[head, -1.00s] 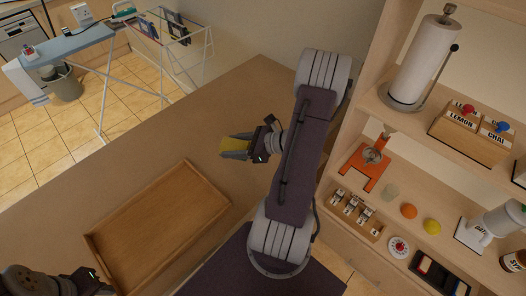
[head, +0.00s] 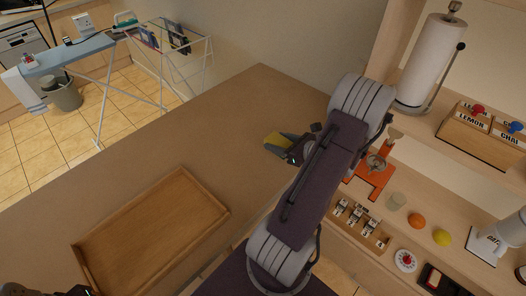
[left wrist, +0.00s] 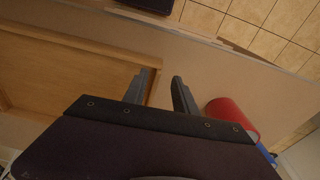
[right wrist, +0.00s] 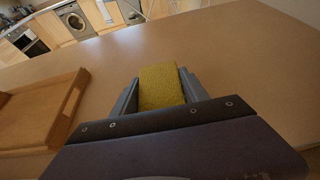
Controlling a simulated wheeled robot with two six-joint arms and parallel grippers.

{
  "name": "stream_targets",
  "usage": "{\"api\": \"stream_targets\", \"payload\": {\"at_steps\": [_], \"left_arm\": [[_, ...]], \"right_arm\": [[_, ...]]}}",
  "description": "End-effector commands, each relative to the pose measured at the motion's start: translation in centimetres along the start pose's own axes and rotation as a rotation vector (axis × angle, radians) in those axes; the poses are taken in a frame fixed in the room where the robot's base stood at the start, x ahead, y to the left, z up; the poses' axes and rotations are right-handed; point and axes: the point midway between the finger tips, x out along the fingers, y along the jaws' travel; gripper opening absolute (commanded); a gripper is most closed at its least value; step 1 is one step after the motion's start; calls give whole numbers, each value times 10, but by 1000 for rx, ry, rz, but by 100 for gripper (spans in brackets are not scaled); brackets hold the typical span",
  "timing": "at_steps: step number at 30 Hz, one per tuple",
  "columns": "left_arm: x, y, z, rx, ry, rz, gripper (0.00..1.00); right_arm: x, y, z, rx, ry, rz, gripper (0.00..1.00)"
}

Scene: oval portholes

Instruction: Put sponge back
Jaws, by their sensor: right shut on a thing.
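The yellow sponge (right wrist: 161,87) is between the fingers of my right gripper (right wrist: 160,92) in the right wrist view. In the head view the sponge (head: 277,140) shows at the tips of the right gripper (head: 283,145), over the brown counter, right of the wooden tray. I cannot tell exactly how high above the counter it is. My left gripper (left wrist: 157,88) shows in the left wrist view with its fingers apart and nothing between them. In the head view only a dark bit of the left arm shows at the bottom left.
An empty wooden tray (head: 94,263) lies on the counter (head: 150,160). At right, shelves hold a paper towel roll (head: 431,62), a tea box (head: 478,141), an orange stand (head: 369,178) and fruit. A red cylinder (left wrist: 232,118) shows in the left wrist view. The far counter is clear.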

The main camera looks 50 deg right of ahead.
Motion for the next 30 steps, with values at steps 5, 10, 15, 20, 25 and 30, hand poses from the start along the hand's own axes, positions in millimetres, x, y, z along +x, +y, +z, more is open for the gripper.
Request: {"api": "stream_targets", "payload": {"at_steps": [5, 10, 15, 20, 25, 30], "left_arm": [[1, 0, 0, 0, 0, 0, 34], [0, 0, 0, 0, 0, 0, 34], [0, 0, 0, 0, 0, 0, 34], [1, 0, 0, 0, 0, 0, 34], [0, 0, 0, 0, 0, 0, 34], [1, 0, 0, 0, 0, 0, 34]], "right_arm": [[44, 7, -7, 0, 1, 6, 14], [69, 9, -11, 0, 1, 3, 14], [74, 9, -12, -1, 1, 0, 14], [84, 9, -37, 5, 3, 1, 14], [89, 8, -49, 0, 0, -1, 14], [88, 8, -48, -1, 0, -1, 14]]}}
